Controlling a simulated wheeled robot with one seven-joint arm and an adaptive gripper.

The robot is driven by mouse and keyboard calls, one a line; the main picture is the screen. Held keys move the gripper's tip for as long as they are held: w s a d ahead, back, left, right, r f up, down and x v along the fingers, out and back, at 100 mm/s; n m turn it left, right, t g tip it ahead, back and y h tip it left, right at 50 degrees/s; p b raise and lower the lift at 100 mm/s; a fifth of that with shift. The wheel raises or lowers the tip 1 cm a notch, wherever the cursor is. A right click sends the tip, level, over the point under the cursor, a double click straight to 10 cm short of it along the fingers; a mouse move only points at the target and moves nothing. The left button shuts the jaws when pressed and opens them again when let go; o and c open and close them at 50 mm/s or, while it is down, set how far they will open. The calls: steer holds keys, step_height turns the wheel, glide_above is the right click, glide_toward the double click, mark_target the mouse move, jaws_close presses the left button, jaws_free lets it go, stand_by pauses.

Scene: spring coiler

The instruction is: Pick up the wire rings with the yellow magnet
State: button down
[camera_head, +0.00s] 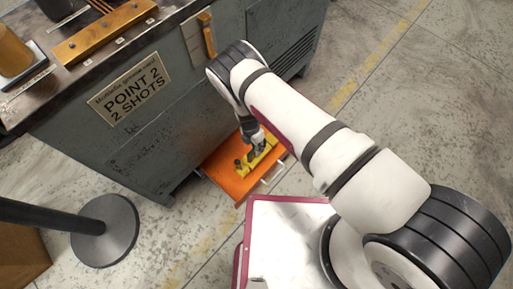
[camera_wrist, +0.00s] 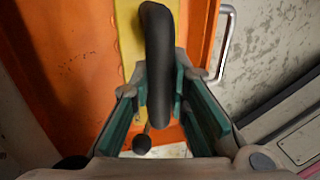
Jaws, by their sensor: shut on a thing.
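The yellow magnet (camera_head: 244,170) is a flat bar low over or in the orange tray (camera_head: 218,174) at the foot of the machine; I cannot tell whether it touches the tray. In the wrist view the magnet (camera_wrist: 127,35) has a thick black arched handle (camera_wrist: 158,40) and a stalk with a black knob (camera_wrist: 142,144). My gripper (camera_head: 257,148) reaches down to it. In the wrist view its green-padded fingers (camera_wrist: 162,88) are shut on the black handle from both sides. I cannot make out any wire rings; the magnet and fingers hide part of the tray.
The grey machine cabinet (camera_head: 180,120) with a "POINT 2 2 SHOTS" sign (camera_head: 135,88) stands close behind the tray. The tray has a metal handle (camera_wrist: 228,42) at its side. A black post base (camera_head: 104,230) stands at lower left. The floor to the right is clear.

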steer(key=shift+r+p, duration=1.8)
steer(key=shift+r, duration=1.05)
